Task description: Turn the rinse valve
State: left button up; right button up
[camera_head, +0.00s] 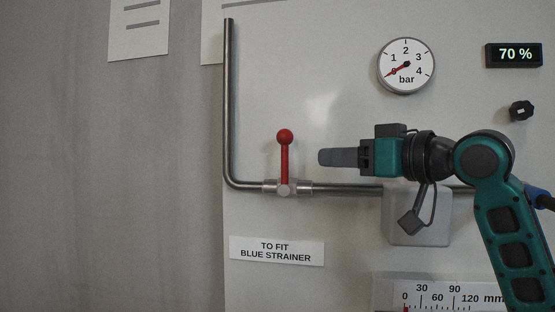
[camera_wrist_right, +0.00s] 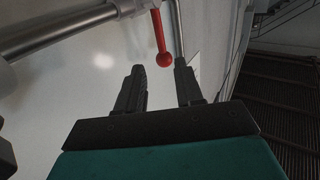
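The rinse valve's red lever (camera_head: 285,160) stands upright with a red ball on top. It sits on a metal valve body (camera_head: 286,188) in the horizontal pipe. My right gripper (camera_head: 322,157) is a little to the right of the lever, pointing left at it, and apart from it. In the right wrist view the two fingers (camera_wrist_right: 162,80) are spread with a gap between them and nothing in it. The red lever (camera_wrist_right: 160,35) shows beyond the fingertips there. My left gripper is in neither view.
A steel pipe (camera_head: 229,100) runs down and then right along the panel. A pressure gauge (camera_head: 406,65) reads about 0 bar, and a display (camera_head: 514,55) shows 70 %. A black knob (camera_head: 521,111) is at right. A label (camera_head: 277,251) reads "TO FIT BLUE STRAINER".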

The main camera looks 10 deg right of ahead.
aim_at(285, 152)
pick_arm(q)
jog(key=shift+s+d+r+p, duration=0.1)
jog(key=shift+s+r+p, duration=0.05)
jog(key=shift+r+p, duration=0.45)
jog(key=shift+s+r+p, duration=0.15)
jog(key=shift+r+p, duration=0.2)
jog(key=shift+p, duration=0.3)
pick_arm(e)
jog(key=shift+r+x, duration=0.15)
jog(key=shift+x, duration=1.95)
jog(key=shift+r+x, duration=0.2)
jog(key=shift+x, duration=1.95)
jog(key=shift+r+x, duration=0.15)
jog(key=shift+x, duration=1.95)
jog(key=shift+a, duration=0.15)
jog(key=shift+c, duration=0.5)
jog(key=c, duration=0.4)
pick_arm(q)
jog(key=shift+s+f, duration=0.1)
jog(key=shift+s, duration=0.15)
pick_arm(e)
grip_shut()
